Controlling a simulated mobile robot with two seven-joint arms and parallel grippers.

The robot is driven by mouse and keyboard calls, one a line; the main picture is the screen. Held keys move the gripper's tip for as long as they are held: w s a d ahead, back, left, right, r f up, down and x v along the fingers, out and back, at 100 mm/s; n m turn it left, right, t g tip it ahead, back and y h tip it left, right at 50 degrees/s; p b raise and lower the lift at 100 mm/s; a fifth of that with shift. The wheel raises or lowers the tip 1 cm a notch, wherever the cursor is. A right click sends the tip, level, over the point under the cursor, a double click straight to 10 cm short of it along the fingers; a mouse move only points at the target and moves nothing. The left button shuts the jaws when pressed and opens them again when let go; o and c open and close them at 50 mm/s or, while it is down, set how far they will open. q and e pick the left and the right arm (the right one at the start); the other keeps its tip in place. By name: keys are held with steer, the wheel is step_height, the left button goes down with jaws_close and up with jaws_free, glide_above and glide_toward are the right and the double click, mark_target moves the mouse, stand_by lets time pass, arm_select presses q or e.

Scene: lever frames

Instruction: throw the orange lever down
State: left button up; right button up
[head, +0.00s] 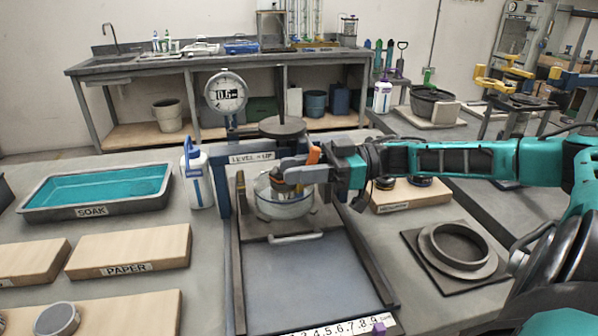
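The orange lever (313,155) shows as a short orange piece pointing up, beside the lever frame with a sign (251,158) that seems to read "LEVEL = UP". My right gripper (284,174) reaches in from the right, over the clear round vessel (285,207), and its fingers point left. The lever shows just behind the gripper and is partly hidden by it. I cannot tell whether they touch, or whether the fingers are open or shut. My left gripper is not in view.
A teal SOAK tray (36,211) and wooden boards (131,250) lie further left. A grey ring (458,246) lies right. The slide plate's front (300,278) is clear.

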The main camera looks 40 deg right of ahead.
jaws_close()
steer(key=shift+s+d+r+g+h+p, duration=0.2)
steer(key=shift+g+h+p, duration=0.2)
steer(key=shift+h+p, duration=0.55)
steer(key=shift+d+f+g+h+p, duration=0.15)
steer(key=shift+f+g+h+p, duration=0.25)
steer(key=shift+f+p, duration=0.2)
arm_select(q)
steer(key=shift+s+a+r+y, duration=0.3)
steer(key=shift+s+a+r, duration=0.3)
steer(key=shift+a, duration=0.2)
arm_select(e)
jaws_free()
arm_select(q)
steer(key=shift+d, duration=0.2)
